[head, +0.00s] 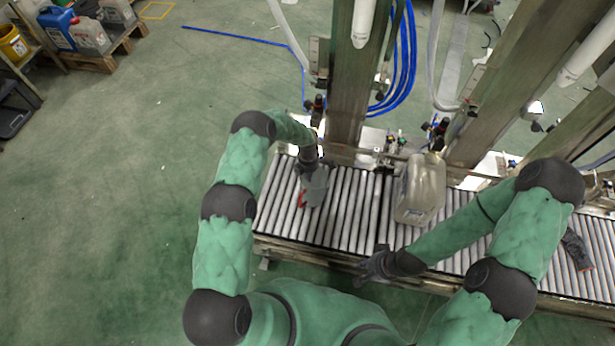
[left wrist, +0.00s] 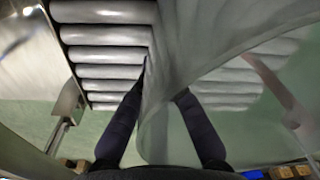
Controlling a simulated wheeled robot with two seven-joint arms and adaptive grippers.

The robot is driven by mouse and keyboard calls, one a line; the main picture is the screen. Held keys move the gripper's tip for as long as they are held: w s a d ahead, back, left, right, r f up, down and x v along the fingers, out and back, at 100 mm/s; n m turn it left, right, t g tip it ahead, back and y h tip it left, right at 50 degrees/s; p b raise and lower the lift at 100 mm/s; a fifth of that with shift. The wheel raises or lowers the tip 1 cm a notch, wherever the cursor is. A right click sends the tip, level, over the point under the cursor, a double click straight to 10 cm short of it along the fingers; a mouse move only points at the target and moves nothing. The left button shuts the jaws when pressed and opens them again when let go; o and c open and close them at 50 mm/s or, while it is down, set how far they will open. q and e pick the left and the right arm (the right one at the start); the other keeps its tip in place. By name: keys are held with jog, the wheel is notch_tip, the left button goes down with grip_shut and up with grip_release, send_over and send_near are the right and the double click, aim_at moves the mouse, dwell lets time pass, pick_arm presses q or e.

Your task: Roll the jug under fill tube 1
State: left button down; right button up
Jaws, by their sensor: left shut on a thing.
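The jug (head: 420,188), a grey see-through can, stands on the roller conveyor, right of the middle in the head view. My left gripper (head: 311,172) is over the rollers, left of the jug and apart from it. It is shut on a grey see-through thing (head: 316,188) with a red part beside it; the thing's curved wall (left wrist: 220,45) fills much of the left wrist view, between the fingers (left wrist: 160,95). My right gripper (head: 368,268) is at the conveyor's near edge, below and left of the jug, empty, with fingers apart. A white fill tube (head: 363,22) hangs above; its number is not readable.
The roller conveyor (head: 345,215) has bare rollers between my left gripper and the jug. A second white tube (head: 587,50) hangs at the upper right. Metal posts (head: 352,75) and blue hoses stand behind. A dark object (head: 577,247) lies at the conveyor's right.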

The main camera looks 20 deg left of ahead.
pick_arm(q)
jog(key=c, duration=1.3)
grip_release()
jog(key=shift+c, duration=0.2)
jog(key=shift+r, duration=0.1)
notch_tip(320, 180, up, 12)
jog(key=shift+w+a, duration=0.15)
jog(key=shift+w, duration=0.05)
